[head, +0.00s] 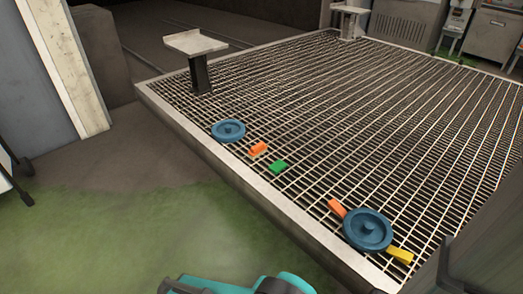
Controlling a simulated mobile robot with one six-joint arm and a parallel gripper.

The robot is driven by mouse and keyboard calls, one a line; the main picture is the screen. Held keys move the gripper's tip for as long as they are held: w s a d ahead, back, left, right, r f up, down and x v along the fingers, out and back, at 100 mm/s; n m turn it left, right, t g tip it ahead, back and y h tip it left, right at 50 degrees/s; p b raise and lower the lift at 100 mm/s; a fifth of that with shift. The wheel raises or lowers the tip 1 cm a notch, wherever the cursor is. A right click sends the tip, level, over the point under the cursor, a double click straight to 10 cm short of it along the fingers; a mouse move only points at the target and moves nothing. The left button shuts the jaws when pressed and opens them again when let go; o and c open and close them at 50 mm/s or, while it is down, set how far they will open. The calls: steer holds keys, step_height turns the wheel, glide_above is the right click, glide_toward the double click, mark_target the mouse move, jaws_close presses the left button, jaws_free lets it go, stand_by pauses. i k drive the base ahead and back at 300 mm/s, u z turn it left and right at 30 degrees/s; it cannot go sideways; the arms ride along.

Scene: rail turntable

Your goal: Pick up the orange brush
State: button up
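Two small orange things lie on the grated platform. One orange block-like piece (258,148) lies near the platform's left edge, between a blue wheel-shaped disc (228,130) and a green block (279,166). The other orange piece (337,208) is longer and lies at the upper left of a nearer blue wheel-shaped disc (367,229), seemingly touching or partly behind it. Both are too small to tell which is the brush. My gripper is not in view; only teal and dark parts, likely of my arm, show at the bottom edge.
The grated platform (193,148) has a raised pale rim. A yellow block (399,254) lies right of the nearer disc. A small pedestal table (196,43) stands at the far left corner. Green floor (120,235) is clear at lower left. A dark post blocks the lower right.

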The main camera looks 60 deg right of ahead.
mark_target(256, 151)
steer(key=u, duration=0.1)
steer(key=i, duration=0.95)
steer(key=z, duration=0.1)
